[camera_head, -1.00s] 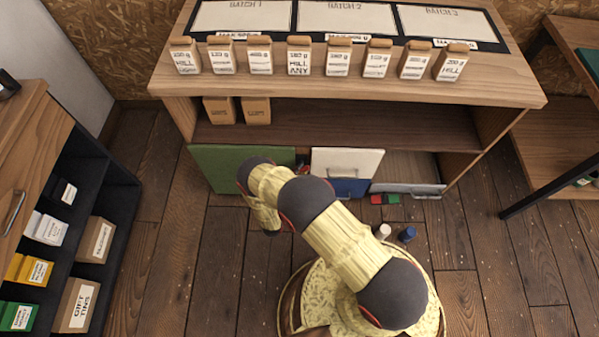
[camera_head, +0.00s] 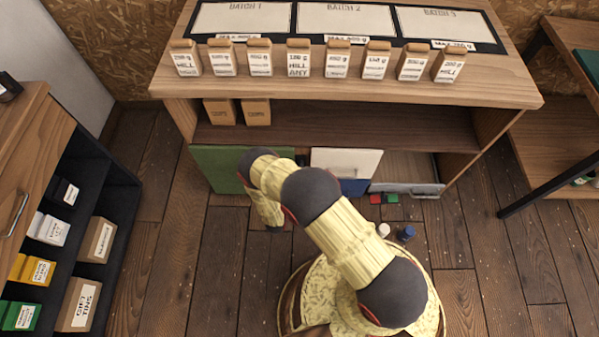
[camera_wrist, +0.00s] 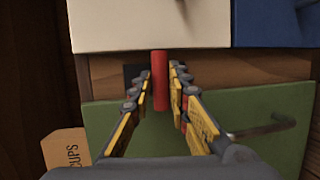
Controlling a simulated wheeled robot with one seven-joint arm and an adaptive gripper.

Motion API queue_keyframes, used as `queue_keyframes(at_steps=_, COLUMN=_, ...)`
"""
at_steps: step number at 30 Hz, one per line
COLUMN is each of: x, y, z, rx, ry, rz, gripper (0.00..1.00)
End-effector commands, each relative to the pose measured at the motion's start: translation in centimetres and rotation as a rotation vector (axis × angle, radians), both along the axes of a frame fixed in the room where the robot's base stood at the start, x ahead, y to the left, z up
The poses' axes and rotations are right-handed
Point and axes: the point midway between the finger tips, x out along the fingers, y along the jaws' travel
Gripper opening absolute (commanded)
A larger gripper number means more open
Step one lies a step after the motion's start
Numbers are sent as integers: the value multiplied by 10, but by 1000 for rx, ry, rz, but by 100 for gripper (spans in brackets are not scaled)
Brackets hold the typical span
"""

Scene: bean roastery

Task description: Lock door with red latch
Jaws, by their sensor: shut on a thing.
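In the wrist view the red latch (camera_wrist: 160,80) is an upright red bar between the fingertips of my gripper (camera_wrist: 160,92), whose yellow-padded fingers are shut on it. A dark plate (camera_wrist: 132,74) shows behind the latch. The green door (camera_wrist: 270,112) lies behind and below the fingers, with a dark bar handle (camera_wrist: 265,129) at its right. In the head view the green door (camera_head: 215,172) is at the cabinet's lower left, partly covered by my arm. My gripper and the latch are hidden there. Whether the door sits fully flush is unclear.
Beside the green door are a white drawer front (camera_head: 346,160), a blue front (camera_head: 353,187) and a grey front (camera_head: 408,188). A cups box (camera_wrist: 66,150) shows at left in the wrist view. A dark shelf unit (camera_head: 75,215) stands left. Open floor lies between.

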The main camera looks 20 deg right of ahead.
Motion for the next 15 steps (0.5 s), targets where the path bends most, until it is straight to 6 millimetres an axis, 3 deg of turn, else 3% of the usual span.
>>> queue_keyframes(at_steps=6, x=-3, y=-1, z=-3, rx=0, ry=9, rz=-1, gripper=0)
queue_keyframes(at_steps=7, x=-3, y=-1, z=-3, rx=0, ry=9, rz=-1, gripper=19)
queue_keyframes(at_steps=15, x=-2, y=-1, z=-2, rx=0, ry=5, rz=-1, gripper=34)
